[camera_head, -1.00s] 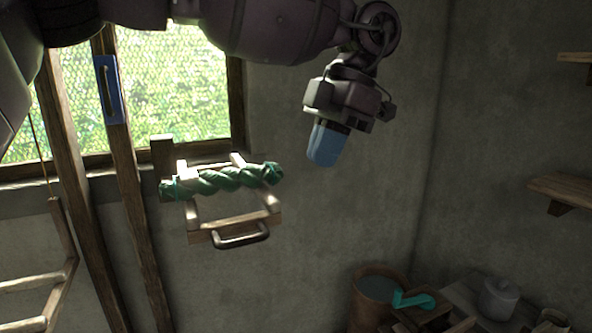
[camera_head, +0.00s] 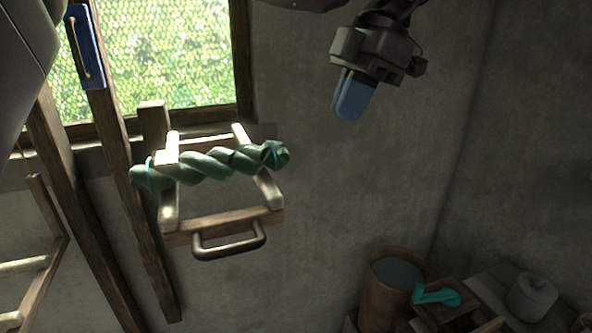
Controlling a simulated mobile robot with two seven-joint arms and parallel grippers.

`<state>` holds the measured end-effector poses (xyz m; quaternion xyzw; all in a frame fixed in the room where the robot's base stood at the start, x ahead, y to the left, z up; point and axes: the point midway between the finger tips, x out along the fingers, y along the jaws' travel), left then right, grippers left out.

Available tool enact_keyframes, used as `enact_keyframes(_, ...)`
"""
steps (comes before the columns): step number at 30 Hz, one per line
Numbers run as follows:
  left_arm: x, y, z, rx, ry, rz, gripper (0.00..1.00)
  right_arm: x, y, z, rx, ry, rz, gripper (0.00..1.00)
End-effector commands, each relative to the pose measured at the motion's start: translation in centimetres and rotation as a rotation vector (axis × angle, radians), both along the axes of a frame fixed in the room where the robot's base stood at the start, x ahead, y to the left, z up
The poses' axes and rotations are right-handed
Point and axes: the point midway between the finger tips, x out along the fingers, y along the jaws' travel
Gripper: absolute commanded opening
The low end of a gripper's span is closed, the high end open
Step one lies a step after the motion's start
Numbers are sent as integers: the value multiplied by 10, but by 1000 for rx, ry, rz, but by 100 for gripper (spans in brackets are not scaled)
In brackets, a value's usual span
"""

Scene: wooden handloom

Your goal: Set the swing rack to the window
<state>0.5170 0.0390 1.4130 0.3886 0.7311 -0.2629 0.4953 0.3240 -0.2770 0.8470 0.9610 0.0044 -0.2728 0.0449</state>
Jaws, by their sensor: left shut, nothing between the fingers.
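The swing rack (camera_head: 224,229) is a light wooden frame beside a wooden post, below and in front of the window (camera_head: 170,55). A twisted green skein (camera_head: 210,164) lies across its bars. A dark metal handle (camera_head: 229,243) is fixed to its front bar. My left gripper (camera_head: 350,98), with blue fingertips, is shut and empty. It hangs in the air to the upper right of the rack, apart from it. My right gripper is not in view.
Dark wooden posts (camera_head: 92,215) stand left of the rack; one bears a blue plate with a handle (camera_head: 87,47). A bucket (camera_head: 385,292), a teal crank-like piece (camera_head: 436,296) and a grey pot (camera_head: 531,297) are at lower right. The wall between is clear.

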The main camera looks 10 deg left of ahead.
Motion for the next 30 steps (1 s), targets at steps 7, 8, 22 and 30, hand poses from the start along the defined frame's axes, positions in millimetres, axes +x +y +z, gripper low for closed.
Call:
enact_keyframes(7,-3,5,-14,2,2,0,0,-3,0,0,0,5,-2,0)
enact_keyframes(8,-4,7,-18,1,2,0,0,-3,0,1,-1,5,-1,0)
enact_keyframes(22,-21,31,-93,2,3,-1,0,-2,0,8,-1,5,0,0)
enact_keyframes(30,-38,57,-92,0,-2,1,0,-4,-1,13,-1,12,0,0)
